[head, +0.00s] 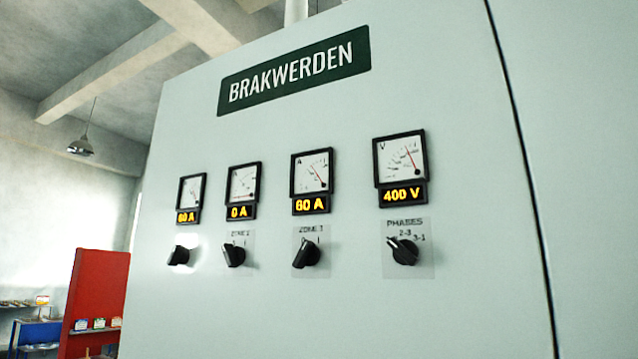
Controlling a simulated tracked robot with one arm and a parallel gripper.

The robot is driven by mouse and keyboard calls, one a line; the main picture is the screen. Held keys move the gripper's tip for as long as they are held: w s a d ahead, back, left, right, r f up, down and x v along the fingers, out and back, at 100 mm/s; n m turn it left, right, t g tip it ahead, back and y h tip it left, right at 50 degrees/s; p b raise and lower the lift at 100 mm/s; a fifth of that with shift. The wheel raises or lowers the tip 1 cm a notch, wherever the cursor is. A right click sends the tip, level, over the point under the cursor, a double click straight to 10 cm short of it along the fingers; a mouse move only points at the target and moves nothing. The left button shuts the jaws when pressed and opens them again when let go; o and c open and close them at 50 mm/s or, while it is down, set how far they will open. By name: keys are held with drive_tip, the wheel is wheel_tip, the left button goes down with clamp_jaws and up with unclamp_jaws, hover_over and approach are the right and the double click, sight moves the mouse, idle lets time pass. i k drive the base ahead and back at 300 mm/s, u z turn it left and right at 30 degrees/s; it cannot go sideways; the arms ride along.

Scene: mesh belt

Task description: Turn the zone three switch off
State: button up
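A pale cabinet (480,100) with a green BRAKWERDEN sign (294,77) fills most of the head view. Several black rotary knobs sit in a row below the meters. The leftmost knob (179,255) has a label plate washed out by glare, so its zone name is not readable; the meter above it (191,191) reads 60 A. To its right are the ZONE 2 knob (234,256), under a meter reading 0 A (240,212), and the ZONE 1 knob (307,254), under one reading 60 A (311,206). My gripper is not in view.
A PHASES knob (403,251) sits at the right of the row, under a 400 V meter (400,162). A red panel (95,290) and a blue stand (38,332) are at lower left. A lamp (81,147) hangs behind.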

sight(308, 254)
drive_tip(key=z, duration=0.05)
drive_tip(key=i, duration=1)
drive_tip(key=u, duration=0.05)
